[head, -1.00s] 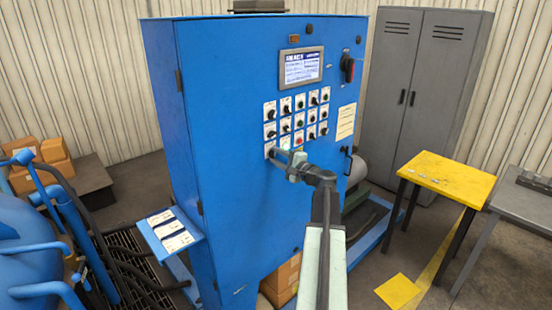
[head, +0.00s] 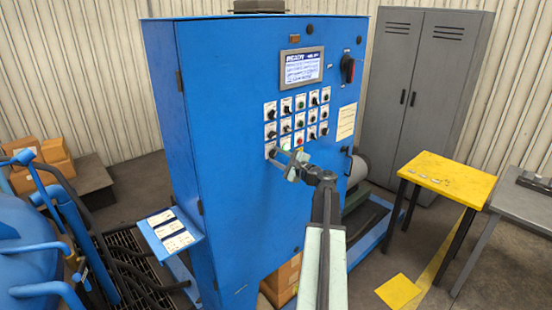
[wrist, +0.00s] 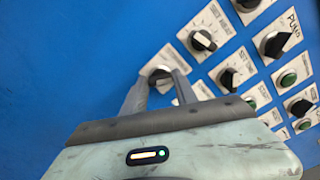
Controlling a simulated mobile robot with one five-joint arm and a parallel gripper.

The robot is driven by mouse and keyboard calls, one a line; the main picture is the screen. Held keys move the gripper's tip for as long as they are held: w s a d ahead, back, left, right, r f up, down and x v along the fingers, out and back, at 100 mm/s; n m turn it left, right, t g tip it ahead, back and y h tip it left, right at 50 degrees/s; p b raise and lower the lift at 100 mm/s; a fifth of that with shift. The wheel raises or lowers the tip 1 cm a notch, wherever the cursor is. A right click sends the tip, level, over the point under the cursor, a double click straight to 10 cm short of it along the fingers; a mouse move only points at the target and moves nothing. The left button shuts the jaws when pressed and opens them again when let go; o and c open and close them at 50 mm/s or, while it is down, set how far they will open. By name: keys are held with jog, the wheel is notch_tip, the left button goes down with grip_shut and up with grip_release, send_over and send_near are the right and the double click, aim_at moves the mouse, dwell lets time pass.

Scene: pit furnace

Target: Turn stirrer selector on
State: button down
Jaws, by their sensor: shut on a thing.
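The blue control cabinet (head: 238,190) fills the middle of the head view, with rows of selectors and buttons on its front. In the wrist view a black selector knob (wrist: 160,72) on a white label plate sits between my fingertips. The label's words are too blurred to read, so I cannot confirm its name. My gripper (wrist: 158,80) is shut on this knob. In the head view my gripper (head: 275,157) reaches the bottom-left selector of the panel and hides most of it. The knob's exact angle is partly hidden by my fingers.
Neighbouring selectors (wrist: 203,41) and green buttons (wrist: 288,78) stand close to the right of my fingers. A lit screen (head: 302,67) and a red-black switch (head: 348,69) are above. A small shelf with cards (head: 170,231) juts out at left; a yellow table (head: 446,180) stands right.

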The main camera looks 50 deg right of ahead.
jog(key=shift+d, duration=0.15)
jog(key=c, duration=1)
grip_release()
jog(key=shift+w, duration=0.1)
jog(key=shift+o, duration=0.2)
jog(key=shift+s, duration=0.5)
jog(key=s, duration=0.7)
jog(key=shift+a, duration=0.4)
